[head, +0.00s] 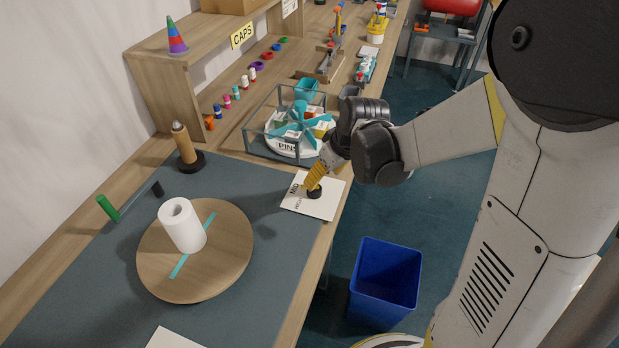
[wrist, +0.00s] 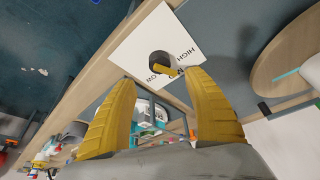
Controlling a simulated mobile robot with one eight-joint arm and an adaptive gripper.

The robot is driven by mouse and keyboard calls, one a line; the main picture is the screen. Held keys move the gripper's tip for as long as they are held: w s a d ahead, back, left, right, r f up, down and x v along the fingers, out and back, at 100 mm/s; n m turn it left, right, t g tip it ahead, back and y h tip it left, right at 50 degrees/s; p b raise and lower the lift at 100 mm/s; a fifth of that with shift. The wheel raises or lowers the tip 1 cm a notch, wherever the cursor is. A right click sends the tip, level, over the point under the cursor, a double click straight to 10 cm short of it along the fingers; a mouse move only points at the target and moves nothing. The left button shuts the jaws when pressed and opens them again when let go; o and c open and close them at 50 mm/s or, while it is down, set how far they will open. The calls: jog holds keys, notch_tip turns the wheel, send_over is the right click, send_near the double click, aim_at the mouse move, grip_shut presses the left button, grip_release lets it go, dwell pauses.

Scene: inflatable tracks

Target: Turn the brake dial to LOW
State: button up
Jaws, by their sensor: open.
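The brake dial (head: 314,192) is a small dark knob on a white card (head: 325,208) at the bench's right edge. In the wrist view, the dial (wrist: 159,60) carries a yellow pointer, and the card (wrist: 140,40) reads HIGH plus partly covered lettering. The pointer lies near the middle lettering; its exact setting is hard to tell. My gripper (head: 315,182) comes down from the upper right with its yellow fingers close above the dial. In the wrist view, my gripper (wrist: 161,76) is open and empty, with the dial just beyond the gap between its fingertips. Contact cannot be told.
A framed turquoise-spoked carousel (head: 297,130) stands just behind the card. A round wooden turntable (head: 230,250) with a white roll (head: 183,228) is at the front left. A wooden peg (head: 184,145) stands farther back. A blue bin (head: 385,282) is on the floor, right of the bench.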

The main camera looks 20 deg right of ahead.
aim_at(317, 193)
jog(key=b+x, duration=0.3)
jog(key=x, duration=0.6)
jog(key=shift+f, duration=0.1)
jog(key=c, duration=1.2)
